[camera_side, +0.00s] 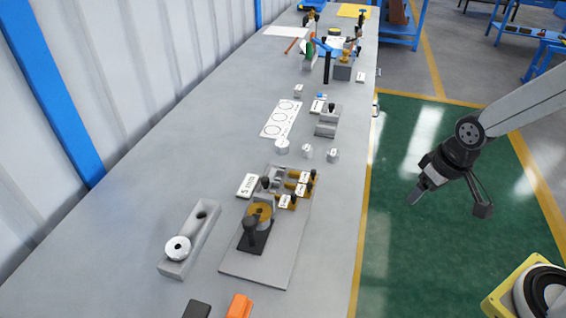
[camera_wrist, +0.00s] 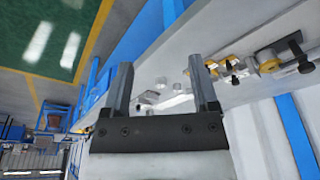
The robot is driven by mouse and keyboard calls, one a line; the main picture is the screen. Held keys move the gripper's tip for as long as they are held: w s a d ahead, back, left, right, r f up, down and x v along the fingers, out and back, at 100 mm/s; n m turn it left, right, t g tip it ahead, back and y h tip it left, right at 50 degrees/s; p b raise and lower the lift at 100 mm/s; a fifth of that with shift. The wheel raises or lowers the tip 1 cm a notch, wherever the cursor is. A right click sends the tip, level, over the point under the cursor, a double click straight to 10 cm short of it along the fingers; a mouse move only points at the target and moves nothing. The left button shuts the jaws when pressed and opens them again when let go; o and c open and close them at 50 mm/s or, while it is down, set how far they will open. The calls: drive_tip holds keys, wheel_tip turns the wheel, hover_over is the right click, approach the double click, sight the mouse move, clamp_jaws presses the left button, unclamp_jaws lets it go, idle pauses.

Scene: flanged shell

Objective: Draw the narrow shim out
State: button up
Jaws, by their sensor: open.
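Several brass-coloured pieces with white labels and black knobs (camera_side: 298,187) sit in a row on a grey fixture plate (camera_side: 262,272) on the bench. They are likely the shims, but the labels are too small to read, so I cannot tell which is narrow. My gripper (camera_side: 416,197) hangs over the green floor to the right of the bench, well away from the plate. In the wrist view my gripper (camera_wrist: 160,66) is open, its fingers apart with nothing held between them.
A white card with circles (camera_side: 281,119), small cylinders (camera_side: 307,151) and a grey stepped block (camera_side: 328,121) stand farther back. An orange block (camera_side: 239,306) is at the near edge. The bench's left side is clear.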

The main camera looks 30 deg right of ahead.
drive_tip(key=shift+c, duration=1.3)
drive_tip(key=n+g, duration=0.3)
drive_tip(key=n, duration=1.1)
hover_over(294, 194)
wheel_tip(294, 194, down, 6)
drive_tip(key=shift+f, duration=0.1)
drive_tip(key=shift+m, duration=0.3)
drive_tip(key=shift+f, duration=3.8)
